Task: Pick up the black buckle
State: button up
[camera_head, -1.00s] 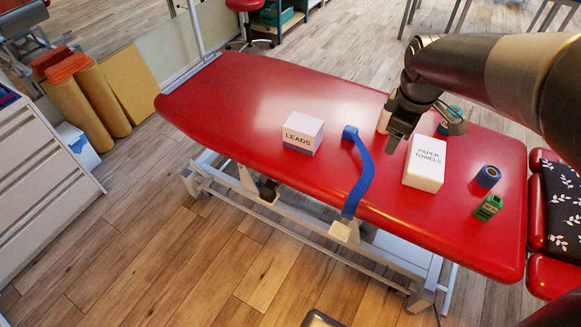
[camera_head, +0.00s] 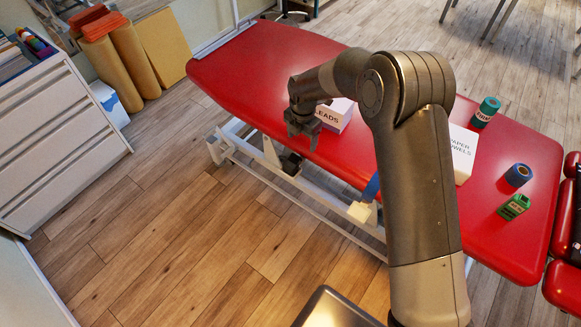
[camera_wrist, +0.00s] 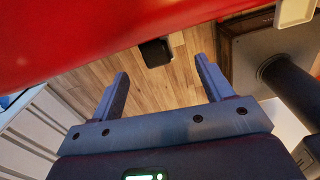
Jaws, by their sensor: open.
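The black buckle (camera_head: 291,163) hangs just below the near edge of the red treatment table (camera_head: 250,62), at the left-middle of its long side. In the wrist view the buckle (camera_wrist: 155,52) shows at the table's red edge, ahead of and between my fingers, apart from both. What it hangs from is not visible. My gripper (camera_head: 302,134) is open and empty above the table's near edge, beside the leads box, with the buckle lower in the picture. Both spread fingers of my gripper (camera_wrist: 161,68) show in the wrist view.
A white leads box (camera_head: 336,113) is partly behind my gripper. A blue strap (camera_head: 371,187) with a cream buckle (camera_head: 362,212) hangs off the edge to the right. My arm partly covers a paper towels box (camera_head: 462,153). Blue tape (camera_head: 518,174) and a green item (camera_head: 514,207) lie farther right.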

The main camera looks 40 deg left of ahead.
notch_tip(320, 180, down, 2)
jog(key=a, duration=0.1)
send_over(292, 162)
jog(key=w, duration=0.2)
jog(key=shift+n, duration=0.4)
jog(key=f, duration=0.5)
jog(key=shift+s+d+f, duration=0.15)
jog(key=shift+s+d, duration=0.1)
jog(key=shift+d, duration=0.1)
jog(key=shift+s+a+f, duration=0.15)
jog(key=shift+s+f, duration=0.05)
jog(key=shift+f, duration=0.7)
jog(key=shift+s+a+f, duration=0.1)
jog(key=shift+s+f, duration=0.1)
jog(key=shift+f, duration=0.65)
jog(key=shift+s+a+f, duration=0.15)
jog(key=shift+s+f, duration=0.05)
jog(key=shift+f, duration=0.7)
jog(key=shift+c, duration=0.5)
jog(key=c, duration=1)
